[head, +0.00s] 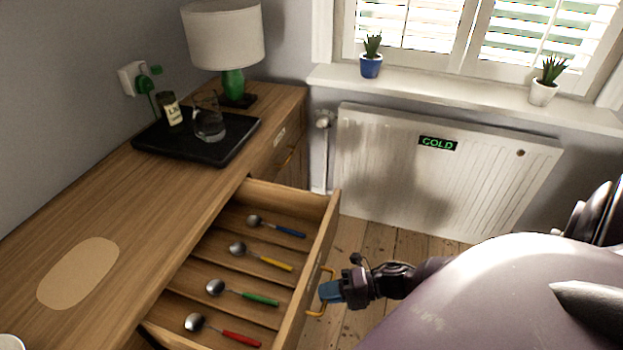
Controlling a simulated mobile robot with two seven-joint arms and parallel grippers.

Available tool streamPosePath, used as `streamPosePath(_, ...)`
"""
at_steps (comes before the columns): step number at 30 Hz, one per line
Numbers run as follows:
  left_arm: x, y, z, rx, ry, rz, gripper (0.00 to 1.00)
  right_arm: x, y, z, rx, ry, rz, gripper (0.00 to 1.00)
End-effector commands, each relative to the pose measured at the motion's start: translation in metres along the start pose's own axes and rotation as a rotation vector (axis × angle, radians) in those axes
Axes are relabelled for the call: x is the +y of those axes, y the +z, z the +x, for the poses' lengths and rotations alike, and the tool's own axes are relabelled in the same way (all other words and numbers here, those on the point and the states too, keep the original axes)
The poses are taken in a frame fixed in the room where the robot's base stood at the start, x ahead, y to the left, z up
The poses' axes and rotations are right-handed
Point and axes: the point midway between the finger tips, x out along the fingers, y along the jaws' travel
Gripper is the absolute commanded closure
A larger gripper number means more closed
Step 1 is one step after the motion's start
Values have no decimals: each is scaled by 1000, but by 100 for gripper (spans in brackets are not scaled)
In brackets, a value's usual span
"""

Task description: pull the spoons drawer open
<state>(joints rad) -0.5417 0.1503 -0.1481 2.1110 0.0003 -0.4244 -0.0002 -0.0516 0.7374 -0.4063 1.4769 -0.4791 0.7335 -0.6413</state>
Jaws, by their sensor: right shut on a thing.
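The spoons drawer (324,235) stands pulled out from the wooden cabinet, with its inside in plain view. Several spoons lie in it in separate compartments: a blue-handled spoon (277,227), a yellow-handled spoon (262,257), a green-handled spoon (243,293) and a red-handled spoon (222,330). My right gripper (326,292) is at the drawer's front and is shut on its yellow-orange handle (317,313). The fingertips partly hide the handle. My left gripper is not in view.
The cabinet top (150,215) carries a black tray (222,150) with a jar and a glass, and a lamp (224,40). A white radiator (440,175) stands under the windowsill. Bare floorboards (365,240) show between drawer and radiator.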

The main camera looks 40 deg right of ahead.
Motion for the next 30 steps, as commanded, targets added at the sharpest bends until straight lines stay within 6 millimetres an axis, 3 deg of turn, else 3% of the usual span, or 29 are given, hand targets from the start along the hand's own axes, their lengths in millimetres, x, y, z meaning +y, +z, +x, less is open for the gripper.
streamPosePath(9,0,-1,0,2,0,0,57,-3,0,-20,1,0,0,100)
streamPosePath(23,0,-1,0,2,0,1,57,-4,0,-22,1,0,-1,100)
streamPosePath(24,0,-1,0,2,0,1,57,-4,0,-22,1,0,-1,85)
streamPosePath(28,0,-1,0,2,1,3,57,-4,0,-22,1,0,-1,66)
streamPosePath(30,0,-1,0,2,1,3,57,-4,0,-22,1,0,-1,64)
